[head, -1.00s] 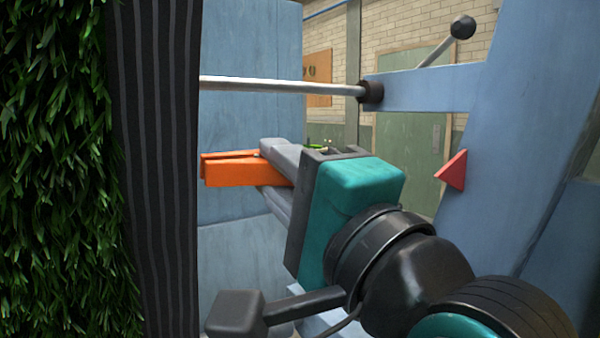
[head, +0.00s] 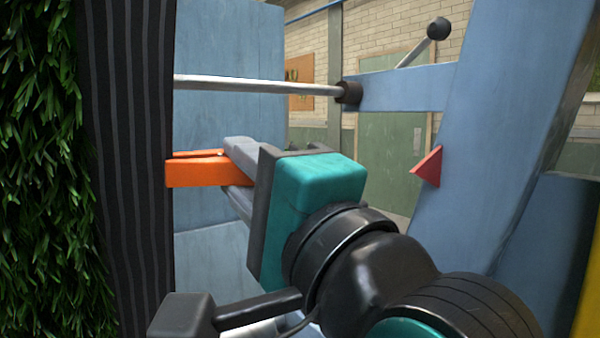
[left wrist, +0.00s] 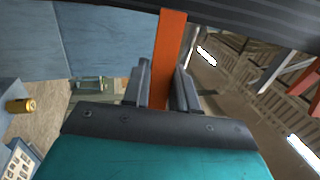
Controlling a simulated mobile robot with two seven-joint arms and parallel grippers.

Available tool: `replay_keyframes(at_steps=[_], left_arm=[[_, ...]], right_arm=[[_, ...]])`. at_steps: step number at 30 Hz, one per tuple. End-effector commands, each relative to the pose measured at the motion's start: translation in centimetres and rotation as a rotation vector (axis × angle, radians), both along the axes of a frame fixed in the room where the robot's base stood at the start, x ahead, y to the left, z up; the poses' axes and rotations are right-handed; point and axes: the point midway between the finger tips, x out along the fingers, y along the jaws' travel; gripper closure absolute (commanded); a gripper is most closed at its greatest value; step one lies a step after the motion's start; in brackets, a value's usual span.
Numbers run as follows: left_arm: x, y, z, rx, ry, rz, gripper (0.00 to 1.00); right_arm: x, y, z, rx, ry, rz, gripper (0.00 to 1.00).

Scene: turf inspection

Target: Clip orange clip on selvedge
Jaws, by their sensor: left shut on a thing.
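The orange clip (head: 192,171) is held level between the grey fingers of my left gripper (head: 229,168), which is shut on it. The selvedge (head: 125,170) is the black, grey-striped band along the right edge of the green turf (head: 45,190). In the head view the clip's free end slightly overlaps the selvedge's right edge. In the left wrist view the clip (left wrist: 170,55) sticks out from the fingers, its far end overlapping the dark selvedge (left wrist: 225,17). I cannot tell whether the clip's jaws are around the selvedge. My right gripper is not in view.
A metal rod (head: 260,85) runs across above the clip to a blue bracket (head: 405,86). A blue panel (head: 230,50) stands behind the clip. A blue upright (head: 490,140) with a red triangle (head: 428,166) is at the right.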

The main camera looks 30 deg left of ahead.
Motion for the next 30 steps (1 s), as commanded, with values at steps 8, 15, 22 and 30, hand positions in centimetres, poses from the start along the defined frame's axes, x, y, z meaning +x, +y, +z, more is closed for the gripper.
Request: replay_keyframes(at_steps=[8, 15, 22, 30], left_arm=[[0.0, 0.0, 0.0, 0.000, 0.000, 0.000, 0.92], [-0.2, 0.1, 0.0, 0.000, 0.000, 0.000, 0.92], [-0.7, 0.2, 0.0, 0.000, -0.001, 0.000, 0.92], [-1.3, 0.5, 0.0, 0.000, -0.001, 0.000, 0.92]], right_arm=[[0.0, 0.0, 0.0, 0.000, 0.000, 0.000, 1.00], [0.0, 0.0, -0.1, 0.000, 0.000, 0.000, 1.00], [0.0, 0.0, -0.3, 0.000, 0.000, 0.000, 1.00], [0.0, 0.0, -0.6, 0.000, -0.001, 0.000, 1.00]])
